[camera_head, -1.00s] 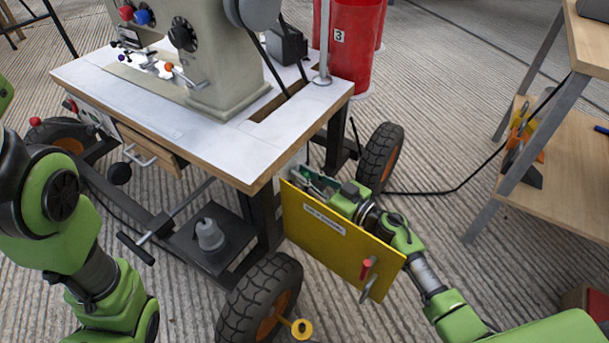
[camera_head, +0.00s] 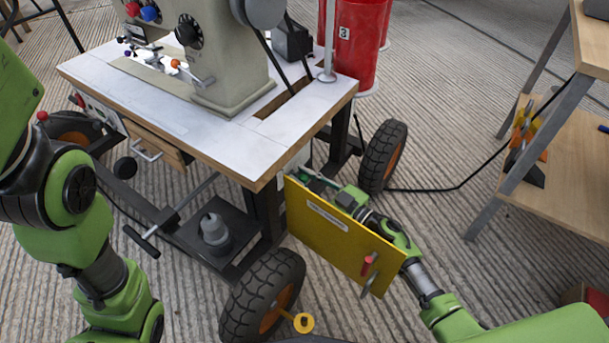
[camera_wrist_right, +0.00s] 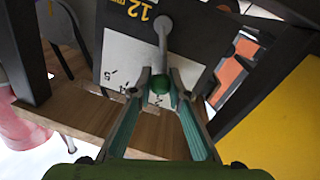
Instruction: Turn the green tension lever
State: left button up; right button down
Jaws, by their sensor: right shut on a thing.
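The green tension lever (camera_wrist_right: 162,52) shows in the right wrist view as a grey arm with a green ball knob (camera_wrist_right: 159,85). It hangs from a pivot on a dark panel over a white numbered dial plate (camera_wrist_right: 120,58). My right gripper (camera_wrist_right: 160,80) is shut on the knob, one finger on each side. In the head view my right gripper (camera_head: 318,181) is under the table corner, mostly hidden behind an open yellow door (camera_head: 340,238); the lever is hidden there. My left arm shows at the left of the head view; its gripper is out of view.
The yellow door stands close beside my right forearm. A sewing machine (camera_head: 228,75) stands on the wheeled table (camera_head: 225,140).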

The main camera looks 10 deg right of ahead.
jog(key=c, duration=2)
grip_release()
jog(key=shift+c, duration=0.2)
jog(key=shift+o, duration=0.7)
jog(key=v, duration=1.2)
